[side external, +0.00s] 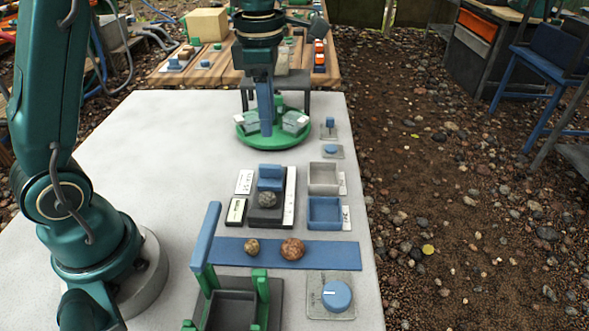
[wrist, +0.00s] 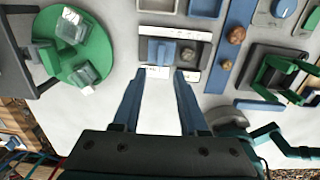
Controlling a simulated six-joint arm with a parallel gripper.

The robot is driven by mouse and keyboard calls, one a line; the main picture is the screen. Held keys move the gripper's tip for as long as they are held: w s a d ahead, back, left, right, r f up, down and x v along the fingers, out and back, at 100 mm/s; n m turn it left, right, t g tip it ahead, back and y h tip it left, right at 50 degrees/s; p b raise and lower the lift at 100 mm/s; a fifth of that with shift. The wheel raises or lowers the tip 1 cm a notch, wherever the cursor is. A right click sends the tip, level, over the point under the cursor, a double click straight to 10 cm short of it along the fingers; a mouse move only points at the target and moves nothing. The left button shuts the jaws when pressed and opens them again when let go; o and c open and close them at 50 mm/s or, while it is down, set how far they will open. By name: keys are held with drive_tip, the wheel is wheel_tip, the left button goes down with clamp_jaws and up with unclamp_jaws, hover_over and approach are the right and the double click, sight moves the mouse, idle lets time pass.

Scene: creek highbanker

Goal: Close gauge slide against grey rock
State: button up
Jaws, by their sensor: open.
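The gauge is a dark grey block (side external: 255,216) with white label plates beside it. Its blue slide (side external: 270,178) sits at the far end, and the grey rock (side external: 267,199) lies nearer the camera. In the wrist view the slide (wrist: 160,52) is left of the grey rock (wrist: 187,54), with what looks like a small gap between them. My gripper (wrist: 158,76) is open and empty, its two blue fingers apart, with the gauge beyond the fingertips. In the side view my gripper (side external: 266,128) hangs in front of the green round tray, behind the gauge, touching nothing that I can tell.
A green round tray (side external: 250,138) with clear containers stands behind. A grey bin (side external: 323,178) and a blue bin (side external: 324,213) are right of the gauge. A blue strip (side external: 335,256) with two brown rocks and a green-posted frame (side external: 262,290) are in front.

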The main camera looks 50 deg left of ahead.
sight(270, 166)
drive_tip(key=shift+s+a+f, duration=0.1)
drive_tip(key=shift+a+f, duration=0.05)
drive_tip(key=shift+f, duration=4.85)
clamp_jaws()
